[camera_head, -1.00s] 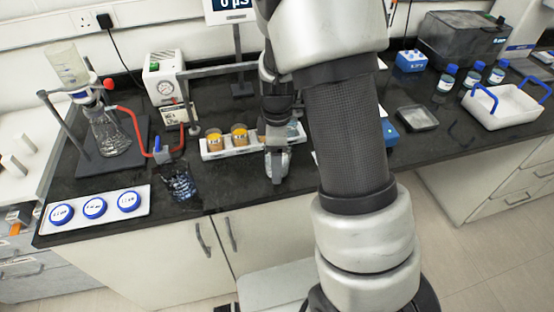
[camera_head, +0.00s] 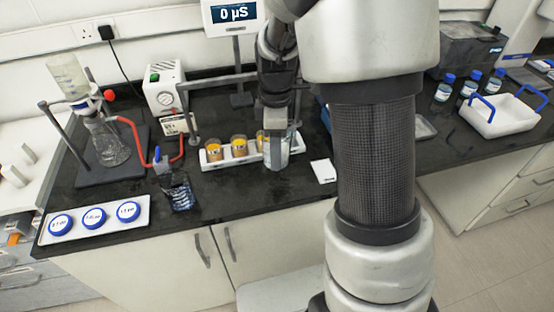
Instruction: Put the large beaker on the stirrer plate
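My gripper (camera_head: 276,160) points down at the right end of the white tray of small jars, near the bench's front half. A clear glass vessel (camera_head: 289,146), which looks like a beaker, shows around and behind the fingers. The fingers overlap it, so I cannot tell whether they are open or shut on it. Another clear glass beaker (camera_head: 178,192) stands near the front edge to the left, with a blue clip-like piece above it. I cannot make out the stirrer plate for certain; my arm covers much of the bench to the right of the gripper.
The white tray (camera_head: 213,165) holds several orange-filled jars. A white card (camera_head: 323,171) lies right of my gripper. A flask on a stand (camera_head: 108,145) with red tubing and a pump box (camera_head: 163,88) are left. A white carrier (camera_head: 497,118) and blue-capped bottles (camera_head: 467,87) are right.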

